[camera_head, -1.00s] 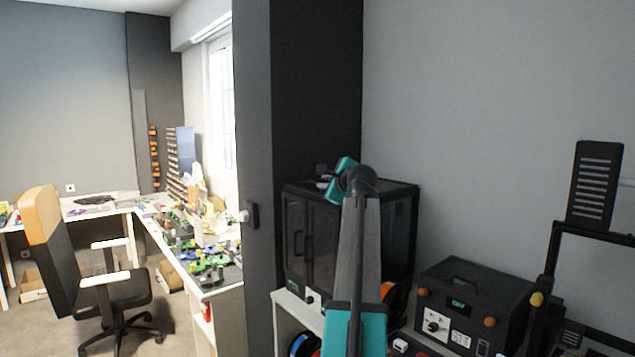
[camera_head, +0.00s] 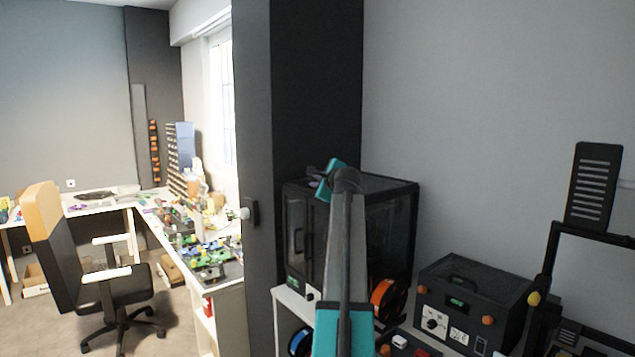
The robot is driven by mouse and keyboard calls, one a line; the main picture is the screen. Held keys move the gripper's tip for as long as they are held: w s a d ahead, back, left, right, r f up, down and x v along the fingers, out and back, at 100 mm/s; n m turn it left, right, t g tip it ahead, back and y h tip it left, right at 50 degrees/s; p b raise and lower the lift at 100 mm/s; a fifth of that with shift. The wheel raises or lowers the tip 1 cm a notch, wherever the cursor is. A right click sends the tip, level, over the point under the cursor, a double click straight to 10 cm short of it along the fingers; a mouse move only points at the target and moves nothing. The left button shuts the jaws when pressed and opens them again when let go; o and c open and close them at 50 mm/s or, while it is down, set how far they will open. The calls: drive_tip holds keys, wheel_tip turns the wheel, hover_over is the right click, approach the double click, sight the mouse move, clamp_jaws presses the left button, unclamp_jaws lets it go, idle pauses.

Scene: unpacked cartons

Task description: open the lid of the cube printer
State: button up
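The cube printer, a black box-shaped cabinet with dark see-through panels (camera_head: 390,240), stands on a white shelf unit in the middle of the view. It has a handle on its front and a flat top that looks closed. My grey and teal arm rises in front of it and hides part of its front. My gripper (camera_head: 318,178) is small at the arm's far end, near the printer's top left front edge. I cannot tell whether it touches the printer. Its fingers are too small and hidden to read.
A black control box (camera_head: 470,305) with orange knobs and a black frame machine (camera_head: 590,235) stand to the right. A dark pillar (camera_head: 315,90) is behind at left. A chair (camera_head: 110,290) and cluttered desk are far left.

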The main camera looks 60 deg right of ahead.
clamp_jaws()
idle(1.3)
